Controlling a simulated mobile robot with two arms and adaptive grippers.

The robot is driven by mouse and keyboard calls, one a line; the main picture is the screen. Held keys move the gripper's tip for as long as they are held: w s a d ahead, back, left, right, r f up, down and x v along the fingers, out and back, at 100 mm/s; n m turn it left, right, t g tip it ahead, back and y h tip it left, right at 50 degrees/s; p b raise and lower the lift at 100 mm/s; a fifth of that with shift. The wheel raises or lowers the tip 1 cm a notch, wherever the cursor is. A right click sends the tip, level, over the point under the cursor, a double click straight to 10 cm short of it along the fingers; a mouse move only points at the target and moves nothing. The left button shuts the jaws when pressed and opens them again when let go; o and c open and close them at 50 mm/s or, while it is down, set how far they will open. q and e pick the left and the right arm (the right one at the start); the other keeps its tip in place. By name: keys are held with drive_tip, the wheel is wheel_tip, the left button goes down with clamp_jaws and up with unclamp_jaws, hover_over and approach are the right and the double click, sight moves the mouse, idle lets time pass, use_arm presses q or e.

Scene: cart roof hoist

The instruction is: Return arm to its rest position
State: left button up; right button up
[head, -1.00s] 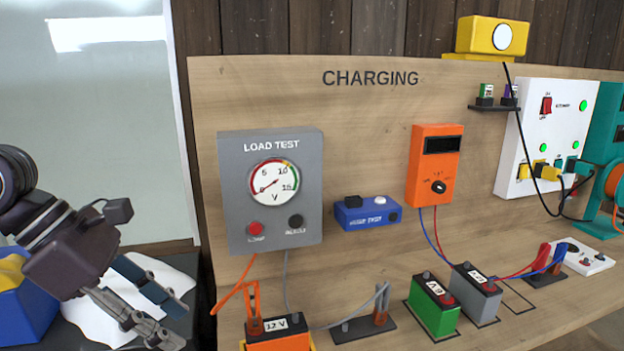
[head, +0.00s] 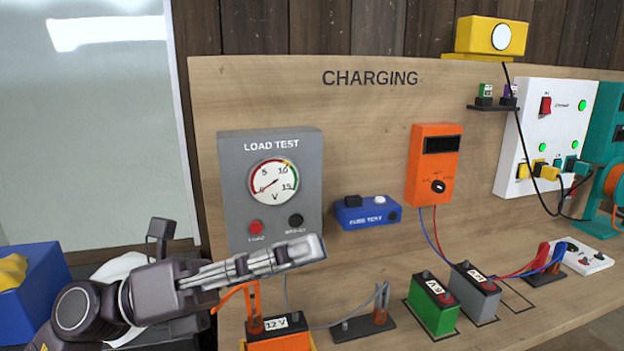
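My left arm comes in from the lower left. Its gripper (head: 305,250) points right, with its fingertips in front of the lower edge of the grey load test box (head: 306,180). The fingers overlap edge-on, so I cannot tell whether they are open or shut. No object shows in them. Below the fingertips is the orange 12 V battery (head: 278,340) with an orange clamp (head: 254,300) on it. The gripper hides part of the box's lower edge and of the leads. My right gripper is not in view.
A blue bin (head: 42,290) with yellow contents and a white cloth (head: 113,272) are at the left. The wooden charging board (head: 370,120) carries a blue fuse tester (head: 367,213) and an orange meter (head: 432,165). Green (head: 433,308) and grey (head: 474,295) batteries stand to the right.

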use_arm(q)
drive_tip(key=w+a+f+n+t+y, duration=0.1)
drive_tip(key=w+a+n+t+y, duration=0.3)
drive_tip(key=n+t, duration=0.6)
drive_tip(key=w+a+f+n+t+y, duration=0.1)
drive_tip(key=w+a+n+t+y, duration=0.1)
drive_tip(key=w+a+n+t, duration=0.75)
drive_tip(key=s+a+f+n+g+y, duration=0.2)
drive_tip(key=a+f+n+g+y, duration=0.1)
drive_tip(key=f+n+y, duration=0.8)
drive_tip(key=s+a+f+n+g+y, duration=0.1)
drive_tip(key=a+f+n+g+y, duration=0.3)
drive_tip(key=f+n, duration=0.85)
drive_tip(key=s+d+f+g, duration=0.2)
drive_tip(key=s+f+g, duration=0.9)
drive_tip(key=s+f, duration=1.4)
wheel_tip(320, 180, down, 28)
drive_tip(key=s+g, duration=0.1)
drive_tip(key=s, duration=0.2)
drive_tip(key=s+a+f+g, duration=0.1)
drive_tip(key=s+a+f, duration=0.2)
drive_tip(key=s+f, duration=1.1)
drive_tip(key=shift+s+a+f, duration=0.2)
drive_tip(key=shift+s+f, duration=0.2)
drive_tip(key=shift+s, duration=0.8)
